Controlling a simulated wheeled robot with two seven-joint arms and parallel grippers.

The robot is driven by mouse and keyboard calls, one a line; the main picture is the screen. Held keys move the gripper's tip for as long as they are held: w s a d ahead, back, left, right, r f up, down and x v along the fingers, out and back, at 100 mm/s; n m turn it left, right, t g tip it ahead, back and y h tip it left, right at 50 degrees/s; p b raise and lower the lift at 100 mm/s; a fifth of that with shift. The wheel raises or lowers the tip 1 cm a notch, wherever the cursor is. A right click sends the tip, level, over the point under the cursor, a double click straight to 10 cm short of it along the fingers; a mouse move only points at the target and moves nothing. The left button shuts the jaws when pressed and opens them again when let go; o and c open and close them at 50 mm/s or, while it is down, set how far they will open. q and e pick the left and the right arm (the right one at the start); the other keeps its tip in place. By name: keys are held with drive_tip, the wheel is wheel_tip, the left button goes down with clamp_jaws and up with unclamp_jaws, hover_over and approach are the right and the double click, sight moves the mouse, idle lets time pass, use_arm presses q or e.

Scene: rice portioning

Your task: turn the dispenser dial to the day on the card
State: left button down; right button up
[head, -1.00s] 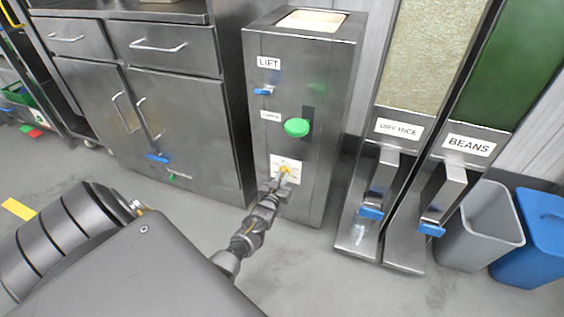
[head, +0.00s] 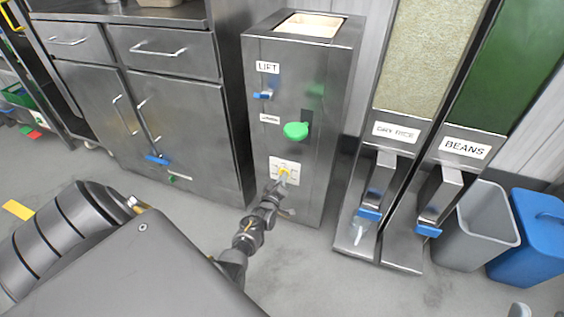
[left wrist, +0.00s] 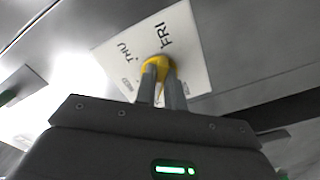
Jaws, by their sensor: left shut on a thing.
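The steel dispenser (head: 300,95) stands in the middle of the head view. A white dial plate (head: 294,166) is low on its front face. In the left wrist view the plate (left wrist: 190,38) shows the words THU and FRI; its other marks are hidden or too small to read. My left gripper (head: 284,179) reaches the plate from below. In the left wrist view my left gripper (left wrist: 160,76) is shut on the yellow dial knob (left wrist: 152,70). The fingers cover part of the knob, so where it points is unclear. I cannot make out a day card. My right gripper is not in view.
A green knob (head: 296,131) and a blue lever (head: 263,95) by the LIFT label sit above the dial. Steel cabinets (head: 185,120) stand left. Dry rice and beans dispensers with blue levers (head: 369,214) stand right, beside grey (head: 480,230) and blue bins (head: 535,240).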

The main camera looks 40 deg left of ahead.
use_arm(q)
drive_tip(key=shift+n, duration=0.7)
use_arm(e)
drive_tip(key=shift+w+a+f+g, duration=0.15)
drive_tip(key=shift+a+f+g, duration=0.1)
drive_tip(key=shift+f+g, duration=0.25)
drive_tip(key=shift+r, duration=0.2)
use_arm(q)
drive_tip(key=c, duration=1.5)
unclamp_jaws()
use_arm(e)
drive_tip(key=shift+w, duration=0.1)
use_arm(q)
drive_tip(key=shift+s, duration=0.1)
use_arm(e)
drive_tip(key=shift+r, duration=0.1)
